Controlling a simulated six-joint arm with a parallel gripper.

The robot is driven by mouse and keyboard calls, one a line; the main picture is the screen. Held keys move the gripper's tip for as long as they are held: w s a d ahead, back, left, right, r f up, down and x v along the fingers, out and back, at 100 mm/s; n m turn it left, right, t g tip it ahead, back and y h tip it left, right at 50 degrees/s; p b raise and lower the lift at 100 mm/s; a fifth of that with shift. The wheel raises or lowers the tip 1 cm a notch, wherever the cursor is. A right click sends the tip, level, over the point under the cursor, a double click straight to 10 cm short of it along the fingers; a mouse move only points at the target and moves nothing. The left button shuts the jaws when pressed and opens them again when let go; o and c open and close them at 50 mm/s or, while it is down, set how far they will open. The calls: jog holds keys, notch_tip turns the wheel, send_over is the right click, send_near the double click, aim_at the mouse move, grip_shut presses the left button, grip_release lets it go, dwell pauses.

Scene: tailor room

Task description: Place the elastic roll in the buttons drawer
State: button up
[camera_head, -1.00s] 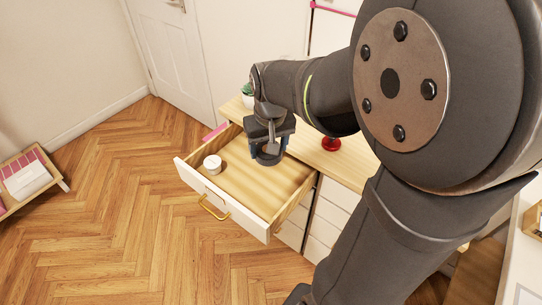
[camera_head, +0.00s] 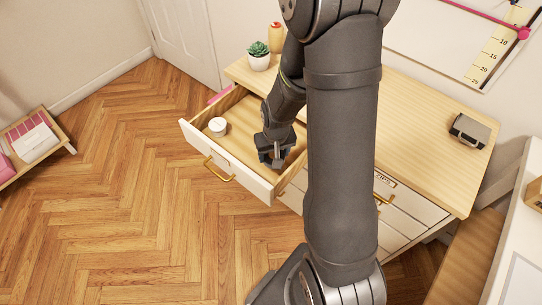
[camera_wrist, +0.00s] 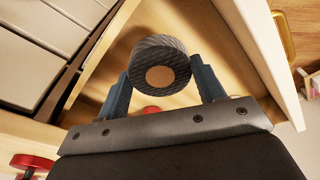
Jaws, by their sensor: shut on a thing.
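The elastic roll (camera_wrist: 160,62), a dark grey ribbed roll with a tan core, is between the two blue fingers of my gripper (camera_wrist: 162,84) in the wrist view. My gripper is shut on it. In the head view my gripper (camera_head: 275,153) is at the right part of the open drawer (camera_head: 235,172), low beside its inner space; the roll is hidden there by the gripper. The drawer has a pale front with a brass handle, and its wooden wall also shows in the wrist view (camera_wrist: 255,50). I cannot tell whether the roll touches the drawer floor.
A white round item (camera_head: 217,126) lies in the drawer's left part. A potted succulent (camera_head: 258,56) and an orange spool (camera_head: 276,38) stand on the wooden cabinet top (camera_head: 415,115), with a dark boxy item (camera_head: 469,131) at right. A red object (camera_wrist: 32,163) shows in the wrist view.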

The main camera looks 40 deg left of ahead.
jog(key=shift+f, duration=3.15)
jog(key=o, duration=1)
jog(key=shift+f, duration=0.15)
jog(key=r, duration=0.8)
jog(key=s+d+r, duration=0.1)
jog(key=r, duration=0.3)
jog(key=shift+d+r, duration=0.1)
jog(key=shift+r, duration=0.05)
jog(key=shift+w, duration=0.1)
jog(key=f, duration=0.8)
jog(key=a+f, duration=0.1)
jog(key=f, duration=0.3)
jog(key=shift+w+a+f, duration=0.1)
jog(key=shift+w+f, duration=0.05)
jog(key=shift+w, duration=0.25)
